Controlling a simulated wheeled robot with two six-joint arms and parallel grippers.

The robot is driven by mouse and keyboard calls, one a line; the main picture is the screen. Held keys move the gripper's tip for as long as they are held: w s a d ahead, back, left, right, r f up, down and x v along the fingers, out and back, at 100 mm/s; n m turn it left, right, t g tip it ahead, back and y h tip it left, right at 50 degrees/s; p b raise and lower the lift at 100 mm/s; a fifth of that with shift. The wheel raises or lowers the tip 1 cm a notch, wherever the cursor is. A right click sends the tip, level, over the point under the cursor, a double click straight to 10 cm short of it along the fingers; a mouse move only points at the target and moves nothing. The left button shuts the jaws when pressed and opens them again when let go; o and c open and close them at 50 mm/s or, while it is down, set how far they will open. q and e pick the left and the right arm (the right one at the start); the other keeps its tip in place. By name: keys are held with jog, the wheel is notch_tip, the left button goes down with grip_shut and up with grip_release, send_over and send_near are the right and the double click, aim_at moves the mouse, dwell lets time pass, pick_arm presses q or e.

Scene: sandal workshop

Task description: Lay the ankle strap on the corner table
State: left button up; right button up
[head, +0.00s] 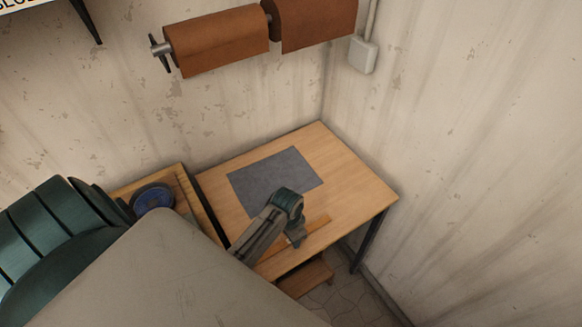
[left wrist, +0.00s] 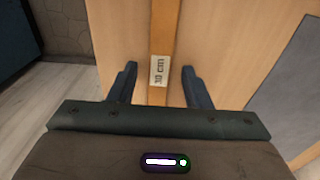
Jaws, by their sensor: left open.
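The corner table (head: 350,185) is a light wooden table standing where two walls meet; its top also fills much of the left wrist view (left wrist: 225,45). My left gripper (head: 297,243) is over the front part of the table. In the left wrist view, its two fingers (left wrist: 159,70) are spread apart with nothing held. The strip also shows along the table's front side in the head view (head: 318,227). My right gripper is not in view.
A grey mat (head: 262,172) lies on the back left of the table. Left of it, another wooden surface holds a round blue item (head: 153,197). Brown rolls (head: 218,42) hang on the wall above. The table's right side is clear.

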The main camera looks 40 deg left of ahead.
pick_arm(q)
notch_tip(320, 180, up, 12)
jog(key=b, duration=0.2)
jog(key=shift+s+a+r, duration=0.15)
jog(key=shift+s+a, duration=0.1)
dwell(0.5)
